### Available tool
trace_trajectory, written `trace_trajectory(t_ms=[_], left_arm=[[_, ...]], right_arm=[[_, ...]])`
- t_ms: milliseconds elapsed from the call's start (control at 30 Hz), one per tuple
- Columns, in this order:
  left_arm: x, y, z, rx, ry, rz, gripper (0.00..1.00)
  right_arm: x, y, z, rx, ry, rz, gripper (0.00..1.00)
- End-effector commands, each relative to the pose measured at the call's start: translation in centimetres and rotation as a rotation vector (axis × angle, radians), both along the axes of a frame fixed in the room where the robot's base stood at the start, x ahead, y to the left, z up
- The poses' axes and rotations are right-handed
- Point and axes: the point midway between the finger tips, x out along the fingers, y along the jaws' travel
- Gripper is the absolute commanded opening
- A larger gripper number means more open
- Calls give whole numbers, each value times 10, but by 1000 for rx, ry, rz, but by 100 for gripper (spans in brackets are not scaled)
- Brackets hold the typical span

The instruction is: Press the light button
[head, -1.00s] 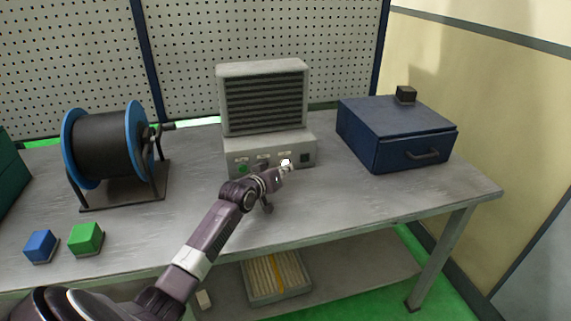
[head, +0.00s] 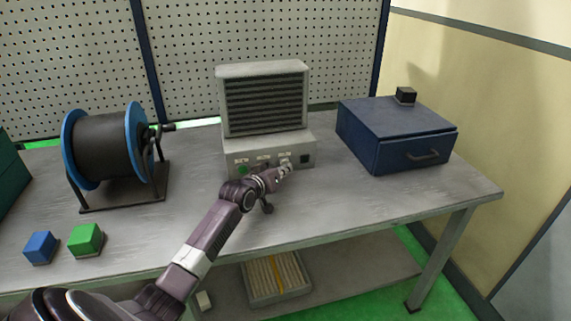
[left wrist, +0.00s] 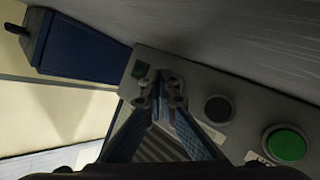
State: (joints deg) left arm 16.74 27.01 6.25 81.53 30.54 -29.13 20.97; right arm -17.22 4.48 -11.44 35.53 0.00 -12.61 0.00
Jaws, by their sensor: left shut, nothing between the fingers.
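The grey control box (head: 302,142) stands on the bench, with a louvred upper part. A green button (head: 243,170) sits at the left of its front panel, and it also shows in the left wrist view (left wrist: 286,144). A dark round button (left wrist: 217,108) sits beside it. My left gripper (head: 288,167) is shut and empty, with its tips at the right part of the panel, over the place in line with these buttons. In the left wrist view its tips (left wrist: 163,85) cover whatever button is there. Contact cannot be told. My right gripper is out of view.
A small dark square (head: 305,160) is on the panel's right end. A blue case (head: 385,128) with a handle stands right of the box. A black wire spool (head: 105,145) stands left. Blue (head: 40,247) and green (head: 86,239) cubes lie near the front edge.

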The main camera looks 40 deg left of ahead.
Motion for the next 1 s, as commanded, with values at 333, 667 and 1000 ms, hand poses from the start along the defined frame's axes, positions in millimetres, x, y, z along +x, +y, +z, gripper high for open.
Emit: trace_trajectory(t_ms=[333,667,1000], left_arm=[[-9,-10,1,0,0,0,0],[-13,-15,2,-3,2,-1,0],[-35,-42,4,-5,2,-1,0]], right_arm=[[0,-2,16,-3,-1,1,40],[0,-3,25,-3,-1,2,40],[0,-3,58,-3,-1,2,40]])
